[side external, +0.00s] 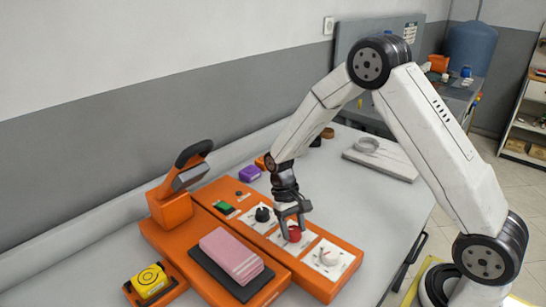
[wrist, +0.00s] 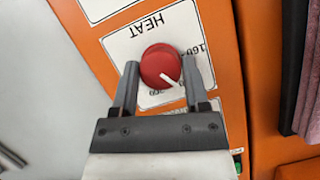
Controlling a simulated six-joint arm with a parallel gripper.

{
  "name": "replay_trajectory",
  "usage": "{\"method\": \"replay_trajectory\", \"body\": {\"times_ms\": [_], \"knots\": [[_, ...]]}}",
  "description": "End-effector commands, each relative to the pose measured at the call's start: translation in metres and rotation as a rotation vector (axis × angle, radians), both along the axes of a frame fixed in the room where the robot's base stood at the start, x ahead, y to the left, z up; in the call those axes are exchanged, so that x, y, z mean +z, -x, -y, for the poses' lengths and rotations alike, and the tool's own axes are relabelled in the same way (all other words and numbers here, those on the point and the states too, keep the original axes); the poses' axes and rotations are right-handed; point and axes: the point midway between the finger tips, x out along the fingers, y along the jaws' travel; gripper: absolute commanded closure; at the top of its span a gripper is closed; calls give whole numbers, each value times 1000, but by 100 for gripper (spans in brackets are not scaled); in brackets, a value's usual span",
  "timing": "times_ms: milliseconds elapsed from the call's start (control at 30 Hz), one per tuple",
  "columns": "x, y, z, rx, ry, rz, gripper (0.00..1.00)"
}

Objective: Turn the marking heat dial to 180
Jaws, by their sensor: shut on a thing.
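The heat dial is a red round knob (wrist: 160,64) on a white plate marked HEAT (wrist: 132,40) in the wrist view. Its white pointer line points down and slightly right there. The number 160 shows at the plate's right; another number below the knob is partly covered and hard to read. In the side view the red knob (side external: 295,235) is the middle of three dials on the orange panel (side external: 318,283). My gripper (side external: 292,221) reaches down from above, shut on the knob. In the wrist view its two fingers (wrist: 159,74) sit on either side of the knob.
A black knob (side external: 263,214) and a white knob (side external: 330,256) flank the red one closely. A green switch (side external: 225,208) is on the panel. Folded pink cloth (side external: 231,255) lies beside it, with an orange press with a black handle (side external: 170,207) behind.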

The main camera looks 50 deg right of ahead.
Motion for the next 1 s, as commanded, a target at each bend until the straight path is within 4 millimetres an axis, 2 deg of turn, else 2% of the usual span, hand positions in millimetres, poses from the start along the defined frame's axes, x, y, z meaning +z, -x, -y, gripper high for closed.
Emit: {"method": "replay_trajectory", "body": {"times_ms": [433,467,533,567,1000], "knots": [[0,0,0,13,-1,-1,100],[0,0,0,13,-1,-1,32],[0,0,0,12,-1,-1,10],[0,0,0,12,-1,-1,6],[4,-2,0,12,0,0,6]]}}
